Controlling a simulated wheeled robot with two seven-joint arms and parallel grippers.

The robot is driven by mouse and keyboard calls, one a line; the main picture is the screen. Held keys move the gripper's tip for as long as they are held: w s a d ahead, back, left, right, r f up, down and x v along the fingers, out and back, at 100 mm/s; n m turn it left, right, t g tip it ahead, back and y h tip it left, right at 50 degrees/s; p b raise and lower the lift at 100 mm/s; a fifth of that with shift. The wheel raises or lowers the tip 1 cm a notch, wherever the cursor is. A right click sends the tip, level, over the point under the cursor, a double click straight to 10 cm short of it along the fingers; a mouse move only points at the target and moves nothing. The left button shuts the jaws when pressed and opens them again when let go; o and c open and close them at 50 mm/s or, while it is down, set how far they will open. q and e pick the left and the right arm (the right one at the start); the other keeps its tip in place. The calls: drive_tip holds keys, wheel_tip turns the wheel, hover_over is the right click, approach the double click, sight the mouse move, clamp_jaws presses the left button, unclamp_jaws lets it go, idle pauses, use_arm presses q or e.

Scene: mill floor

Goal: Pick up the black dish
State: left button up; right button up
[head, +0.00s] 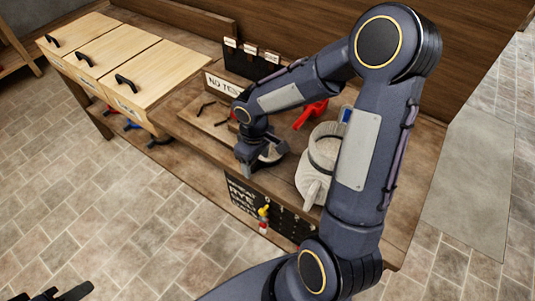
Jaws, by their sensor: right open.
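A small round dish (272,154), dark at the rim with a pale inside, sits on the wooden bench near its front edge. My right gripper (246,164) is open and points down at the dish's left side. The gripper and wrist cover part of the dish, and I cannot tell whether the fingers touch it. My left gripper (52,296) shows only as dark parts at the bottom left corner, far from the bench, and its opening is unclear.
A white-grey machine or jug (315,172) stands right of the dish, partly behind my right arm. A red item (311,113) lies behind. Pale wooden bins (110,60) with black handles stand left. A dark tool board (258,205) hangs on the bench front. Tiled floor is clear.

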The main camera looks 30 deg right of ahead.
drive_tip(key=shift+f, duration=0.35)
drive_tip(key=shift+c, duration=0.5)
drive_tip(key=c, duration=1.1)
drive_tip(key=shift+r, duration=0.1)
